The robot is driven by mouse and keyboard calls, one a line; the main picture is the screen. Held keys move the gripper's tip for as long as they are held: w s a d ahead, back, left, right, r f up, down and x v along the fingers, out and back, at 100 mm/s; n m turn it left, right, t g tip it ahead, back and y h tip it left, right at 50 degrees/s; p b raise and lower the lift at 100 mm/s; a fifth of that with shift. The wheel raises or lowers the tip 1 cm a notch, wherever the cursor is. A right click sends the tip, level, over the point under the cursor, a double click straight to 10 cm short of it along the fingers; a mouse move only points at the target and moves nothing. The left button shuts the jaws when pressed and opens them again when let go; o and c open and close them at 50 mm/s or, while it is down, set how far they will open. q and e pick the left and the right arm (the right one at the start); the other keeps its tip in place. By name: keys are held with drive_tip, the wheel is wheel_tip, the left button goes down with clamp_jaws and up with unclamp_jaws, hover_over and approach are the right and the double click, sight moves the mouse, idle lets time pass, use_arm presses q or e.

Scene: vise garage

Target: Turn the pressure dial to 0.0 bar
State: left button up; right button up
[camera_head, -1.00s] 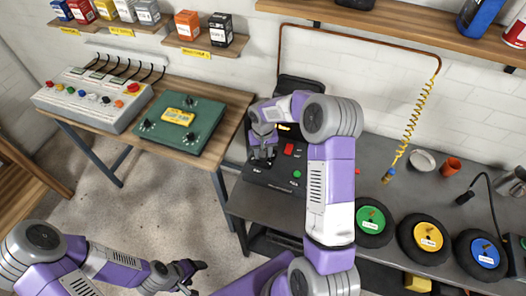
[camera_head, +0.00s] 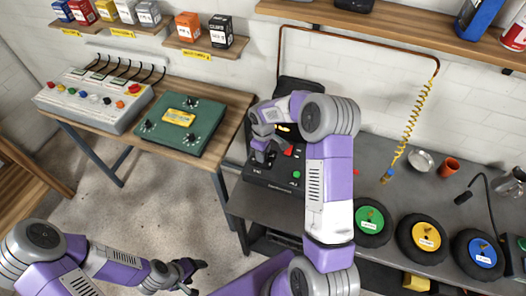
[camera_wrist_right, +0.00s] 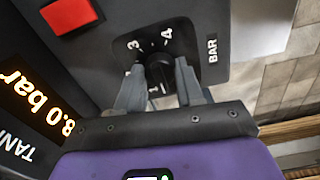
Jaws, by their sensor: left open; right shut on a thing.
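The pressure dial (camera_wrist_right: 158,72) is a black knob on a dark plate, with the numbers 1, 3 and 4 and the word BAR beside it. My right gripper (camera_wrist_right: 160,77) is shut on the knob, a finger on each side. The pointer's exact setting is hard to read. A lit tank display (camera_wrist_right: 38,100) reads 8.0 bar. In the head view, my right gripper (camera_head: 263,152) is at the black compressor panel (camera_head: 262,182) and hides the dial. My left gripper (camera_head: 193,273) is open and empty, low over the floor.
A red button (camera_wrist_right: 72,15) sits near the dial, and a green button (camera_head: 296,174) is on the same panel. A green box (camera_head: 180,128) is on the left table.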

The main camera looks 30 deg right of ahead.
drive_tip(key=n+p, duration=0.1)
drive_tip(key=n, duration=0.4)
drive_tip(key=shift+n, duration=0.3)
idle(0.5)
drive_tip(key=o, duration=1)
wheel_tip(320, 180, up, 8)
drive_tip(key=shift+f+p, duration=0.2)
drive_tip(key=shift+p, duration=0.1)
drive_tip(key=shift+s+f, duration=0.1)
